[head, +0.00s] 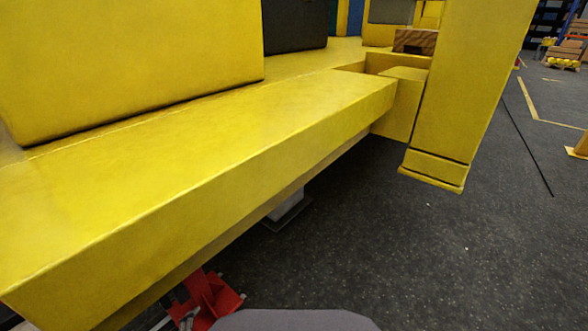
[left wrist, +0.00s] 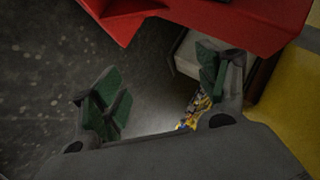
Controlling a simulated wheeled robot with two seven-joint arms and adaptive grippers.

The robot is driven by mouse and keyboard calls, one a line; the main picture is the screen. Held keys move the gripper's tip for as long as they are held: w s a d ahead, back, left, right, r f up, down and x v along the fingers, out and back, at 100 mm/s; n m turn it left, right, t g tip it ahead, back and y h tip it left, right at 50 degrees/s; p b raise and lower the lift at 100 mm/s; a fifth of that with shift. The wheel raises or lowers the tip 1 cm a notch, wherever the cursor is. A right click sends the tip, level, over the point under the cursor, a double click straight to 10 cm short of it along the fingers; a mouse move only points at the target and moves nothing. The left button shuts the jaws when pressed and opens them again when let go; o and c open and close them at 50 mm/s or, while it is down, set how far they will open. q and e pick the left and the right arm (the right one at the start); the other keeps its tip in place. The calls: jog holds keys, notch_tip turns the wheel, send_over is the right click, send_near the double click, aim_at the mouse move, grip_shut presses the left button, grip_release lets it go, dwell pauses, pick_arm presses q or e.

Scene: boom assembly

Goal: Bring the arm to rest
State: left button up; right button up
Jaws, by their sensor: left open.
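My left gripper (left wrist: 160,88) shows in the left wrist view. Its two green-padded fingers stand wide apart, with nothing held between them. A red part (left wrist: 230,18) lies across the top of that view, beyond the fingertips. A small yellow and dark patterned thing (left wrist: 194,110) shows beside the right finger, partly hidden by it; I cannot tell what it is. Neither gripper shows in the head view. My right gripper is in no view.
A long yellow beam (head: 220,150) crosses the head view, with a yellow upright (head: 465,85) at its right end. A red bracket (head: 208,297) sits below the beam. A yellow surface (left wrist: 290,110) borders the wrist view's right.

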pick_arm(q)
jog(key=s+d+r+n+g, duration=0.4)
jog(key=s+r+n, duration=0.1)
jog(key=r, duration=0.4)
jog(key=s+d+r+n+g, duration=0.4)
jog(key=s+d+r, duration=0.1)
jog(key=r, duration=0.4)
jog(key=shift+s+r+n+p, duration=0.35)
jog(key=shift+s+n+p, duration=0.1)
jog(key=shift+s, duration=0.3)
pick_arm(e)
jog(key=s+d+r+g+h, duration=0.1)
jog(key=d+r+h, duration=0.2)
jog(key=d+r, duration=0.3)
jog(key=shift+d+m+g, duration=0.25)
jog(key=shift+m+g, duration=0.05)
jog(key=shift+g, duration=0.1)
pick_arm(q)
jog(key=shift+w+d+f+g+p, duration=0.15)
jog(key=shift+w+f+g+p, duration=0.15)
jog(key=shift+p, duration=0.65)
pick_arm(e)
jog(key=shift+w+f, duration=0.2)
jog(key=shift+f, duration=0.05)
